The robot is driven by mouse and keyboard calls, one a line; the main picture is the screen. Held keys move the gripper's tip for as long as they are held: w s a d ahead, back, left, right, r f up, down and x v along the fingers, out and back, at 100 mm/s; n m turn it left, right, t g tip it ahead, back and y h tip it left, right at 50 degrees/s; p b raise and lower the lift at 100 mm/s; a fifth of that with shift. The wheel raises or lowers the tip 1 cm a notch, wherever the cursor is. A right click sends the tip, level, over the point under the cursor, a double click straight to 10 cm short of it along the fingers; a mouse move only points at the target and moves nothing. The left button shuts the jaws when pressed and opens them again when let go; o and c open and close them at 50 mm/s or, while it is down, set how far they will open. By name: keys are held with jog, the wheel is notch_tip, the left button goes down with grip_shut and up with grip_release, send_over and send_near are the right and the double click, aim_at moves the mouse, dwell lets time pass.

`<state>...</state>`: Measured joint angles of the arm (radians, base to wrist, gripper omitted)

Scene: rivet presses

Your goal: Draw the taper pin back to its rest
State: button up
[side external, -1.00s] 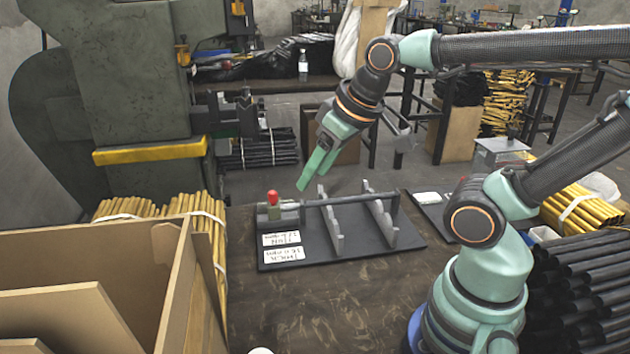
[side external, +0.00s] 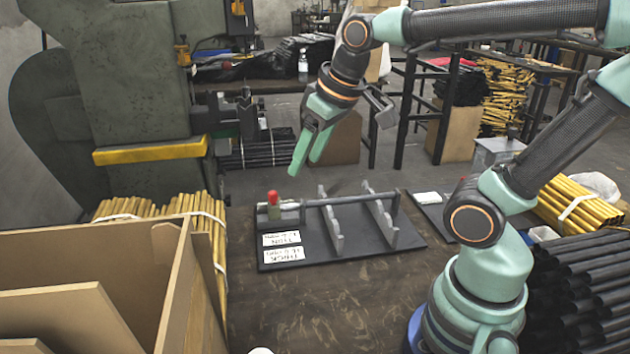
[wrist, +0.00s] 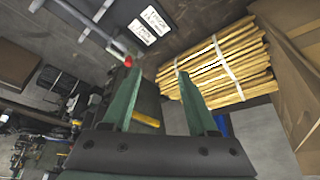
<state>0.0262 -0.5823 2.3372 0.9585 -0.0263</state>
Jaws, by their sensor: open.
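In the wrist view the red top (wrist: 128,61) shows beside the left fingertip of my gripper (wrist: 158,72). How deep the pin sits is hidden.
Two white written labels (side external: 282,247) lie on the plate's left front. A wooden box (side external: 185,275) and yellow rods (side external: 160,208) stand at left. The green press (side external: 130,75) is behind them. Black tubes (side external: 585,290) lie at right. The bench front is mostly clear.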

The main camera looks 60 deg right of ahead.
jog(key=w+d+g, duration=0.3)
jog(key=w+d, duration=0.1)
jog(key=w, duration=0.5)
jog(key=g, duration=0.2)
send_over(272, 193)
notch_tip(272, 193, down, 5)
notch_tip(272, 193, down, 12)
jog(key=shift+d+f, duration=0.1)
jog(key=shift+f, duration=0.05)
jog(key=shift+c, duration=0.3)
grip_shut()
dwell(0.7)
